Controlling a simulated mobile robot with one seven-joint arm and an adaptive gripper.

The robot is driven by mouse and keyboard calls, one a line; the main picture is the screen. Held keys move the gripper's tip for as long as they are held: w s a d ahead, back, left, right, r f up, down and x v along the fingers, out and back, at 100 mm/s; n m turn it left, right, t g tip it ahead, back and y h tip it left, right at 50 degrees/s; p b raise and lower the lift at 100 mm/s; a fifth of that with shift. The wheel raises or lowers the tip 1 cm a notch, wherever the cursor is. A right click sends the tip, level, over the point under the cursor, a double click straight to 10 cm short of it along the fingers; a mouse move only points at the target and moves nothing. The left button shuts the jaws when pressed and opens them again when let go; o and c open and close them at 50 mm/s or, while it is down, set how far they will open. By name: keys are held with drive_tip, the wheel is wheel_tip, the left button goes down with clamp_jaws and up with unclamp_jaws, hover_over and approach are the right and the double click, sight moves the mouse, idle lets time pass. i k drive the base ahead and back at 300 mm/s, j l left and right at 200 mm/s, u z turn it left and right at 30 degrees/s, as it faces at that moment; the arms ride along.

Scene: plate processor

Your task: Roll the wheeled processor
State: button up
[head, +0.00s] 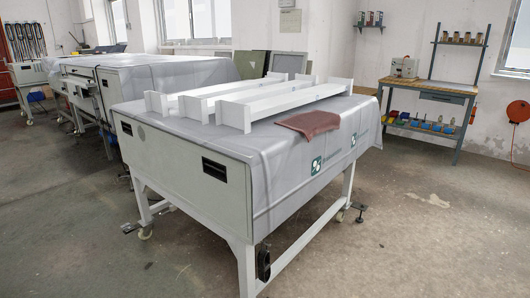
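The wheeled processor (180,163) stands in the middle of the head view. It is a pale grey box on white legs with casters. A caster (145,233) shows at the left and a dark wheel (263,264) at the near front leg. The end panel has two dark recessed handles; one handle (214,169) is on the right and a smaller one (126,128) on the left. A grey cover (300,165) drapes over the top and long side. White beams (285,102) and a reddish-brown cloth (309,123) lie on top. My gripper is not in view.
A second covered machine (150,72) stands behind at the left. A workbench (428,91) with coloured items on its lower shelf stands at the right wall. Dark panels (252,64) lean at the back wall. The concrete floor (400,235) is open in front and right.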

sight(285, 171)
drive_tip(key=i+j+u, duration=0.45)
drive_tip(key=i+j, duration=0.25)
drive_tip(key=i, duration=0.05)
